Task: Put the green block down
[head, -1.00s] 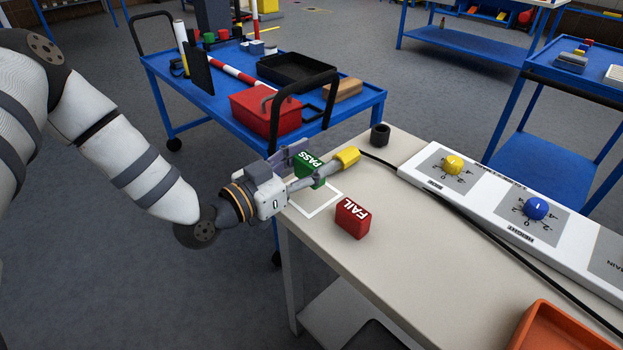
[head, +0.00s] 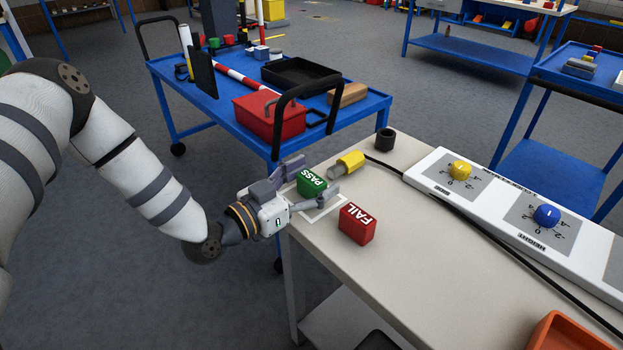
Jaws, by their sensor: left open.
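The green block (head: 311,183), marked PASS, stands on the near left end of the beige table, at the white square outline (head: 322,211). My left gripper (head: 322,178) is open, with its fingers on either side of the green block. Whether a finger touches the block, I cannot tell. The outline is partly hidden by the block and the gripper. My right gripper is not in view.
A red block (head: 356,224), marked FAIL, stands right of the outline. A yellow-ended cylinder (head: 350,161) and a dark cup (head: 384,140) are behind. A white control panel (head: 520,213) and a black cable lie to the right. The table's front middle is clear.

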